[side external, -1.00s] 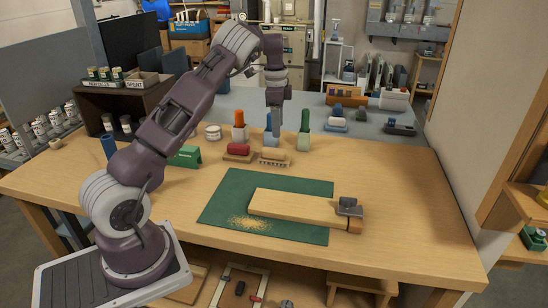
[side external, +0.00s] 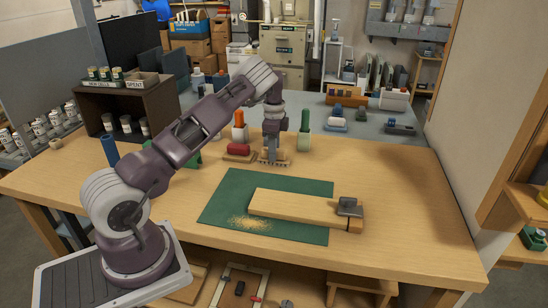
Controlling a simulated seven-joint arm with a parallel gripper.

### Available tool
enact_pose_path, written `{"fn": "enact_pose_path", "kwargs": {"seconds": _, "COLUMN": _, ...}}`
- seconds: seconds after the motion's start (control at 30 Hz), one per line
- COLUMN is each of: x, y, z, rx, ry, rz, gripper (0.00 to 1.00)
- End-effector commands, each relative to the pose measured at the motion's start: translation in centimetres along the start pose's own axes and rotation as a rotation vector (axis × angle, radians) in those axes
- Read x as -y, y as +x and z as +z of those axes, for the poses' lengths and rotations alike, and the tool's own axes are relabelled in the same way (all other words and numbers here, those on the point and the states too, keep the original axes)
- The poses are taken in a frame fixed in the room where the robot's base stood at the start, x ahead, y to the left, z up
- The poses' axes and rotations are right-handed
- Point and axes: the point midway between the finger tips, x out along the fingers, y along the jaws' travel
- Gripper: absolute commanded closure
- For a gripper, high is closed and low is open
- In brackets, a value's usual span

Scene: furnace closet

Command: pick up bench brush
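The bench brush appears to be the small wooden block with a bristle-like lower edge (side external: 276,163), on the wooden bench behind the green mat. My gripper (side external: 271,156) points straight down at it, with its fingertips at or just above its top. Contact is too small to make out, and so is the gap between the fingers. My gripper hides part of the block and the blue-topped item behind it.
Orange-topped (side external: 239,125) and green-topped (side external: 304,127) holders stand close behind. A green mat (side external: 220,205) in front carries a clamped board (side external: 300,208) and sawdust.

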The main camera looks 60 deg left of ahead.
Motion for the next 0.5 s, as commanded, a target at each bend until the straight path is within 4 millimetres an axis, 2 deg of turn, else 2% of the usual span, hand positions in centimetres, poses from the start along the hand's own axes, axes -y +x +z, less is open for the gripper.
{"fn": "enact_pose_path", "kwargs": {"seconds": 0.03, "x": 0.0, "y": 0.0, "z": 0.0, "rx": 0.000, "ry": 0.000, "rz": 0.000, "gripper": 0.89}}
{"fn": "enact_pose_path", "kwargs": {"seconds": 0.1, "x": 0.0, "y": 0.0, "z": 0.0, "rx": 0.000, "ry": 0.000, "rz": 0.000, "gripper": 1.00}}
{"fn": "enact_pose_path", "kwargs": {"seconds": 0.37, "x": 0.0, "y": -0.1, "z": 0.0, "rx": -0.001, "ry": 0.000, "rz": -0.001, "gripper": 1.00}}
{"fn": "enact_pose_path", "kwargs": {"seconds": 0.5, "x": 0.1, "y": -2.4, "z": -0.1, "rx": -0.005, "ry": -0.001, "rz": -0.005, "gripper": 1.00}}
